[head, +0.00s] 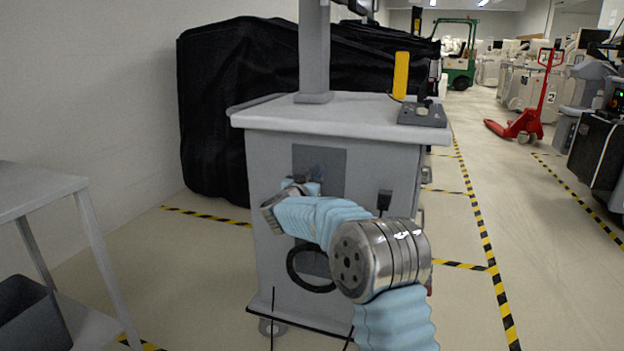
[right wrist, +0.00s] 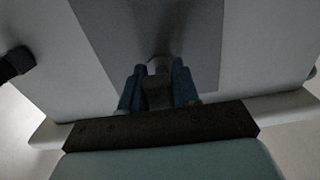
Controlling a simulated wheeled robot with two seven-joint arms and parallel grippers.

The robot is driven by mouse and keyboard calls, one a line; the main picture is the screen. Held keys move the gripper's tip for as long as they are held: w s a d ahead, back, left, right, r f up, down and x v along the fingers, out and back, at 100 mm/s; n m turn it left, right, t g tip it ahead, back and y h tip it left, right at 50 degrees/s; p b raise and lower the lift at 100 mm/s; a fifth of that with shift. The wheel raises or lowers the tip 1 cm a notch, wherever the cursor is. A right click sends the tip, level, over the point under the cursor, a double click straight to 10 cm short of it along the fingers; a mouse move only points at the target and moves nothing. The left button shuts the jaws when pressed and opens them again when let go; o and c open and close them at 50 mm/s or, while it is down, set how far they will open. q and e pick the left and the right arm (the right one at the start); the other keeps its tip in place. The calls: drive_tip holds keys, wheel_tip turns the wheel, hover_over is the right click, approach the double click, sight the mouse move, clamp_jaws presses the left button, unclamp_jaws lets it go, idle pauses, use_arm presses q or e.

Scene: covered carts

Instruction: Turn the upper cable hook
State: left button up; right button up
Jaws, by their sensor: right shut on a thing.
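The upper cable hook (right wrist: 158,68) sits on a dark grey panel (head: 333,160) on the front of a light grey covered cart (head: 270,185). My right gripper (head: 316,182) reaches this panel from below, and the arm hides part of it in the head view. In the right wrist view my right gripper (right wrist: 159,88) has its two dark blue fingers on either side of the hook, shut on it. The hook is mostly hidden by the gripper in the head view. My left gripper is not in view.
A black cable loop (head: 308,285) hangs lower on the cart front, partly behind my right arm. A black socket (head: 384,199) is to the right. A grey table (head: 40,187) stands at left; a black-covered bulk (head: 215,110) is behind.

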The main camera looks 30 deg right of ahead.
drive_tip(key=shift+m, duration=0.4)
clamp_jaws()
drive_tip(key=m, duration=0.3)
drive_tip(key=shift+w+a+b, duration=0.15)
drive_tip(key=shift+b, duration=0.2)
drive_tip(key=m, duration=0.2)
drive_tip(key=m+b, duration=0.1)
drive_tip(key=m, duration=0.1)
drive_tip(key=shift+w+a+m, duration=0.15)
drive_tip(key=shift+m, duration=0.15)
drive_tip(key=m+b, duration=0.3)
drive_tip(key=m, duration=0.3)
drive_tip(key=r+m+b, duration=0.1)
drive_tip(key=m+b, duration=0.2)
drive_tip(key=m, duration=0.3)
drive_tip(key=m+b, duration=0.3)
drive_tip(key=m, duration=0.3)
drive_tip(key=shift+r+b, duration=0.35)
drive_tip(key=shift+b, duration=0.05)
drive_tip(key=m+b, duration=0.3)
drive_tip(key=m, duration=0.2)
drive_tip(key=shift+r, duration=0.15)
drive_tip(key=shift+s+d+r+m+b, duration=0.15)
drive_tip(key=shift+m+b, duration=0.35)
drive_tip(key=shift+m, duration=0.55)
drive_tip(key=shift+s+d+r+m+b, duration=0.15)
drive_tip(key=shift+m+b, duration=0.35)
drive_tip(key=shift+m, duration=0.55)
